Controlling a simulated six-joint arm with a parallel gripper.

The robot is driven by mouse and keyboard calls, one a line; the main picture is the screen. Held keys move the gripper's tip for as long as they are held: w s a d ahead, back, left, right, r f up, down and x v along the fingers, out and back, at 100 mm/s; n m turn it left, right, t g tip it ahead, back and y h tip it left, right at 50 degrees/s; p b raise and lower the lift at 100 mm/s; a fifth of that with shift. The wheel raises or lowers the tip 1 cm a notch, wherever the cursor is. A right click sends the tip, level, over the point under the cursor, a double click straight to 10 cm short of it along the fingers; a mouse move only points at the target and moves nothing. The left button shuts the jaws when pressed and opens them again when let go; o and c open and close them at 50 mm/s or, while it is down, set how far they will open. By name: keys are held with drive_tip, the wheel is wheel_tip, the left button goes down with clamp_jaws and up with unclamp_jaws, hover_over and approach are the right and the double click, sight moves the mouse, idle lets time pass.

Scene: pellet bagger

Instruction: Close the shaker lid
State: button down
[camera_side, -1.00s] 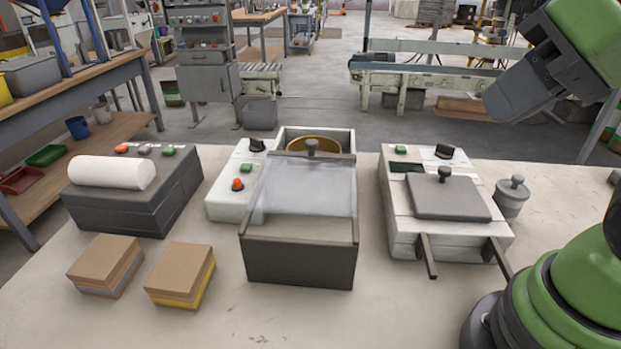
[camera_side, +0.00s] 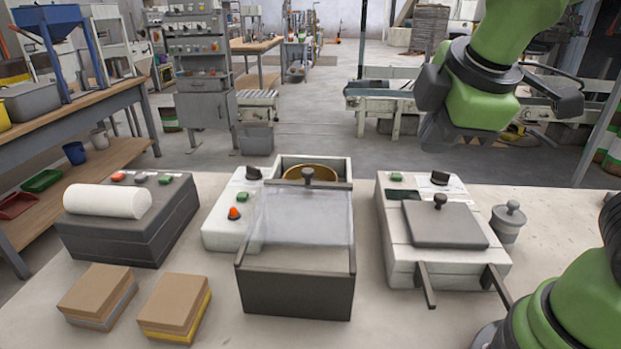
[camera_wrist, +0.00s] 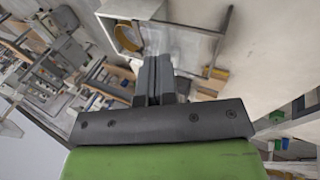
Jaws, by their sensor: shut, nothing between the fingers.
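The middle machine, which looks like the shaker, is a pale box (camera_side: 342,172) with a brass round sieve (camera_side: 296,173) inside at its back. Its clear lid (camera_side: 300,215) has a dark knob (camera_side: 307,175) at its back edge. The lid lies forward over the dark front housing (camera_side: 295,290), leaving part of the sieve uncovered. The wrist view shows the brass sieve (camera_wrist: 127,38) beyond my fingers, with the clear lid (camera_wrist: 185,48) beside it. My gripper (camera_wrist: 154,68) is shut and empty. It is raised above and behind the right machine, clear of the lid.
The right machine (camera_side: 395,235) has a grey knobbed plate (camera_side: 445,228) and two forward bars. A grey lidded pot (camera_side: 506,225) stands beside it. A dark machine with a white roll (camera_side: 108,201) and two block stacks (camera_side: 98,290) (camera_side: 174,302) are at left.

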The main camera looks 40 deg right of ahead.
drive_tip(key=w+a+f+n+h, duration=0.25)
drive_tip(key=w+n, duration=0.35)
drive_tip(key=n, duration=0.3)
drive_tip(key=n+t, duration=0.3)
drive_tip(key=n, duration=0.8)
approach(309, 182)
wheel_tip(309, 182, down, 4)
drive_tip(key=shift+s+d+r+y, duration=0.15)
drive_tip(key=shift+d+y, duration=0.05)
drive_tip(key=shift+y, duration=0.15)
drive_tip(key=shift+w+d, duration=0.3)
drive_tip(key=shift+w, duration=0.25)
drive_tip(key=shift+w+d, duration=0.3)
drive_tip(key=shift+w, duration=0.3)
drive_tip(key=shift+w+d, duration=0.4)
drive_tip(key=shift+w, duration=0.3)
drive_tip(key=w+d, duration=1)
drive_tip(key=shift+d, duration=0.1)
